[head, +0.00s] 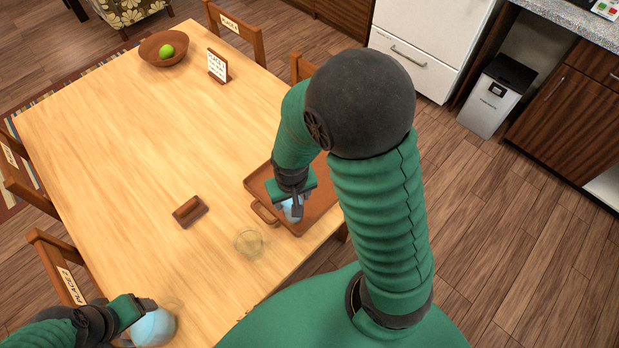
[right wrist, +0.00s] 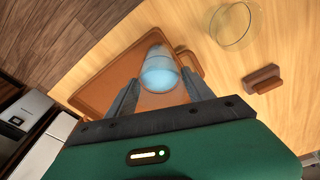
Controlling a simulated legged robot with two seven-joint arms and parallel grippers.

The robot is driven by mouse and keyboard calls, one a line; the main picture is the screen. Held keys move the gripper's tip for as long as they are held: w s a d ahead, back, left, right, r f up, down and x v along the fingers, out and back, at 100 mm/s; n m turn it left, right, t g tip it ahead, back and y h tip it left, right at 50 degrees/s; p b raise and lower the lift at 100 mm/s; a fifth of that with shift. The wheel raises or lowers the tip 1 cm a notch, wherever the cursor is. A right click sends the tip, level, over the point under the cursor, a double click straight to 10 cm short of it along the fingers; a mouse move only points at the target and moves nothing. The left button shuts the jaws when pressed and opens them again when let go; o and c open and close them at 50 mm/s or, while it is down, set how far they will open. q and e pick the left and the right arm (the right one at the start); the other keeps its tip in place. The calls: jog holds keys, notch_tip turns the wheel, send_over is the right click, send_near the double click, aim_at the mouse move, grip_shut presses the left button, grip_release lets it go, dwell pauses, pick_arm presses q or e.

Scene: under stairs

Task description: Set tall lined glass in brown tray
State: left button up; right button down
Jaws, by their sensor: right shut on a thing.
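My right gripper (head: 293,208) is shut on a light-blue glass (head: 291,211), the tall lined glass as far as I can tell, though no lines are clear. In the right wrist view the glass (right wrist: 160,70) sits between the fingertips (right wrist: 160,88). The brown tray (head: 320,205) lies at the table's right edge, and it also shows in the right wrist view (right wrist: 105,85). The glass is over the tray's near part; I cannot tell whether its base touches. My left gripper (head: 140,312) is at the lower left, by a light-blue rounded vessel (head: 153,329); its grip is unclear.
A clear glass vessel (head: 248,244) stands just left of the tray's near handle. A small brown wooden block (head: 190,211) lies left of the tray. The table's middle is clear.

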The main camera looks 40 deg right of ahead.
jog(key=w+d+f+p, duration=0.1)
jog(key=w+d+f, duration=0.1)
jog(key=d, duration=0.5)
jog(key=w+d+f+p, duration=0.1)
jog(key=w+d+f, duration=0.2)
jog(key=w+d, duration=0.2)
jog(key=d, duration=0.3)
jog(key=shift+a+f, duration=0.1)
jog(key=shift+f, duration=0.05)
jog(key=shift+c, duration=2)
grip_release()
jog(key=shift+a, duration=0.15)
